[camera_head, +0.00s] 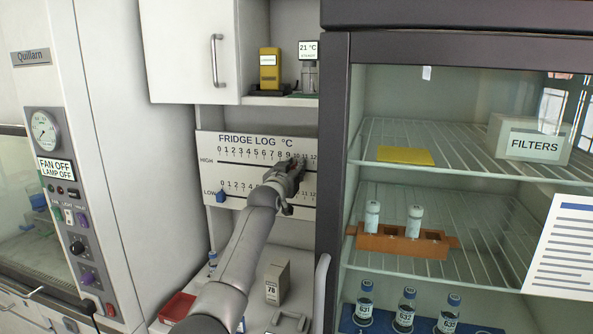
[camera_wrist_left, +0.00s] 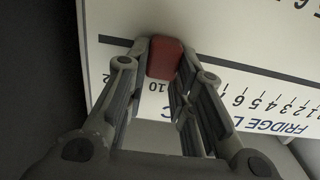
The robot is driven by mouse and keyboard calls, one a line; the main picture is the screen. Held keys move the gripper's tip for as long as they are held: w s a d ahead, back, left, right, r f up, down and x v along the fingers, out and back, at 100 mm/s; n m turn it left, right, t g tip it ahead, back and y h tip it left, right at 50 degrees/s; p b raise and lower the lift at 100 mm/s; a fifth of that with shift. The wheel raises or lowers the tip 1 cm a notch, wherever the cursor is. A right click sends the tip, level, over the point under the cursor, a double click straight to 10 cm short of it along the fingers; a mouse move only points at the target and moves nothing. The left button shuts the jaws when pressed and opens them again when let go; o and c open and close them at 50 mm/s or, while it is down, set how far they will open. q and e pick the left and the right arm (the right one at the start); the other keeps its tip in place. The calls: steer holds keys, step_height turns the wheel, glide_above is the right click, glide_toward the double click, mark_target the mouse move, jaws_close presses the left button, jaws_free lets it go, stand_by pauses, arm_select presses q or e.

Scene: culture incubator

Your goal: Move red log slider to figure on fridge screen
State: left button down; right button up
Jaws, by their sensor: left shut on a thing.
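The white FRIDGE LOG board (camera_head: 240,171) has a HIGH scale above a LOW scale. My left gripper (camera_head: 293,170) is at the right part of the HIGH line and hides much of the red slider there. In the left wrist view the red slider (camera_wrist_left: 164,59) sits between the fingertips, which are shut on it. The figure 10 shows close beside it in that view; the exact setting is hard to read. A blue slider (camera_head: 221,196) is at the low end of the LOW line. No screen on the fridge is clearly visible. My right gripper is not in view.
A small display (camera_head: 308,50) reading 21 °C and a yellow device (camera_head: 270,69) stand on the shelf above the board. The glass-front fridge (camera_head: 334,170) is close on the right. A beige box (camera_head: 277,283) and a red tray (camera_head: 178,307) are on the counter below.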

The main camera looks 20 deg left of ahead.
arm_select(q)
steer(key=c, duration=1.2)
jaws_free()
steer(key=shift+c, duration=0.2)
steer(key=s, duration=1.2)
steer(key=shift+a, duration=0.2)
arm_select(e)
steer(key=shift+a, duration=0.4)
